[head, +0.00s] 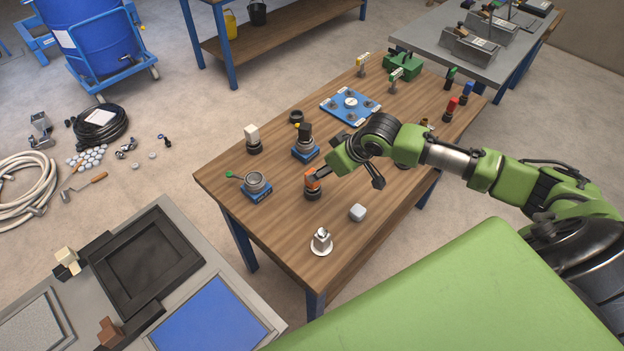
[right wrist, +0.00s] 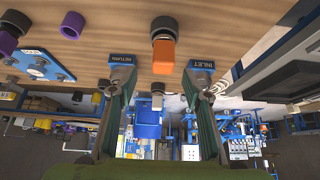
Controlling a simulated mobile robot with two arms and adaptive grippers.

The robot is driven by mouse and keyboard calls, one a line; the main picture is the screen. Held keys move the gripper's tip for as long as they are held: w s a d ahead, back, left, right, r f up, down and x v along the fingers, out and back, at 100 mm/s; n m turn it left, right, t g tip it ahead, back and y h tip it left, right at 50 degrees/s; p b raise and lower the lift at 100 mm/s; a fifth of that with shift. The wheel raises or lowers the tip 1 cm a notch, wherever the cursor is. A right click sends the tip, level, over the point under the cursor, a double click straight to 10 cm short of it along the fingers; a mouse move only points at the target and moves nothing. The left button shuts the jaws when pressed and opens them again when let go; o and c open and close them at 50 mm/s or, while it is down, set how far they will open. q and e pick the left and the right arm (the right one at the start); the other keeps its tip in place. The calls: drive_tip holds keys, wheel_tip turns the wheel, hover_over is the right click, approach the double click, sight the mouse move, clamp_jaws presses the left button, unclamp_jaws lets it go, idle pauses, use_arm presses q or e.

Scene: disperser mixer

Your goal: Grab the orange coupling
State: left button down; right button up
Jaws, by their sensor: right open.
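The orange coupling (head: 312,180) stands upright on a dark base near the front-left part of the wooden table. In the right wrist view the orange coupling (right wrist: 163,57) appears near the top middle, between the lines of the two fingers. My right gripper (head: 351,176) reaches in from the right with its fingers spread. One finger is close beside the coupling in the head view; I cannot tell whether it touches. The right gripper (right wrist: 161,85) is open and empty in the wrist view. My left gripper is not in view.
Near the coupling are a grey cup on a blue base (head: 257,188), a black-topped part on a blue base (head: 305,150), a white block (head: 357,212) and a grey part on a white disc (head: 321,241). A blue plate (head: 350,104) lies farther back. Bare wood (head: 285,235) shows at the front.

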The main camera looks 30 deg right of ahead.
drive_tip(key=x, duration=0.1)
drive_tip(key=p+x, duration=0.1)
drive_tip(key=x, duration=0.1)
drive_tip(key=p+x, duration=0.1)
drive_tip(key=x, duration=0.1)
drive_tip(key=shift+w+a, duration=0.1)
drive_tip(key=shift+a, duration=0.25)
drive_tip(key=shift+w+f, duration=0.15)
drive_tip(key=shift+f, duration=0.2)
drive_tip(key=c, duration=1.1)
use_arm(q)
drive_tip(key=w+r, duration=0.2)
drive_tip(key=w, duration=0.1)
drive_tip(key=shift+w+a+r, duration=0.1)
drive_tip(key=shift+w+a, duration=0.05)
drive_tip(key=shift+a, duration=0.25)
use_arm(e)
clamp_jaws()
